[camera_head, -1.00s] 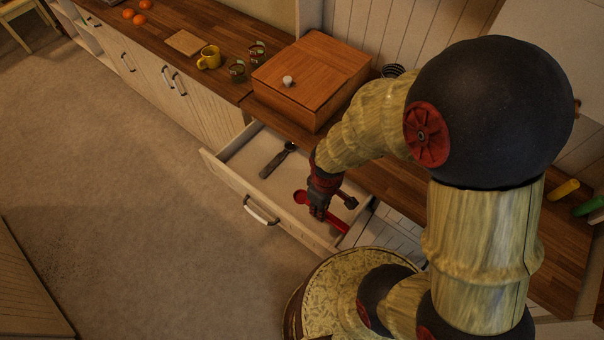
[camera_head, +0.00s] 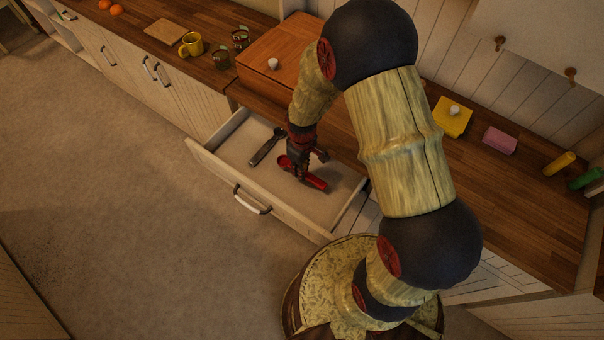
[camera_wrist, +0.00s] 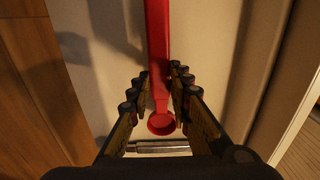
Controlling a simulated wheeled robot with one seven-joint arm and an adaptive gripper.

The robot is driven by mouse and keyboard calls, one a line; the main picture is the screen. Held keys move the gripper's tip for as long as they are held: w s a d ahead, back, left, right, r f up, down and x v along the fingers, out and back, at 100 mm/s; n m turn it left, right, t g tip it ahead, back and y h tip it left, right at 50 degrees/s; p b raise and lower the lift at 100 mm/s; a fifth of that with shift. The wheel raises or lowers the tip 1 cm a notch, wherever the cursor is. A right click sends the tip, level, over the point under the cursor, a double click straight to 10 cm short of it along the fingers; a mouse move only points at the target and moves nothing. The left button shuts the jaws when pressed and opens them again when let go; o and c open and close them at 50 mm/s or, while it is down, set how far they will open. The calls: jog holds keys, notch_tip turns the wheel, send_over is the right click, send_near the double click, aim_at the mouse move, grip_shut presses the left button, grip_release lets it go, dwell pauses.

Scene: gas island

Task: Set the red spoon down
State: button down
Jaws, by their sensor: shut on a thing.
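The red spoon (camera_head: 313,181) is in my gripper (camera_head: 302,174), over the floor of the open drawer (camera_head: 340,183). In the wrist view the red spoon (camera_wrist: 158,60) runs between the two fingers of my gripper (camera_wrist: 160,88), with its round bowl near the bottom. My gripper is shut on it. I cannot tell whether the spoon touches the drawer floor. A dark spoon-like utensil (camera_head: 266,147) lies in the drawer to the left. Part of the red spoon is hidden behind the fingers.
The drawer front (camera_head: 230,182) with its handle (camera_head: 251,203) faces the floor. A wooden box (camera_head: 270,60), a yellow mug (camera_head: 191,44) and jars (camera_head: 240,38) stand on the counter. Yellow (camera_head: 453,118) and pink (camera_head: 499,140) items lie farther right. The drawer's right part is clear.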

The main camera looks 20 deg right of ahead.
jog(key=shift+f+b, duration=0.45)
jog(key=shift+f, duration=1.05)
jog(key=shift+f, duration=0.2)
jog(key=c, duration=1.6)
grip_release()
jog(key=shift+c, duration=0.2)
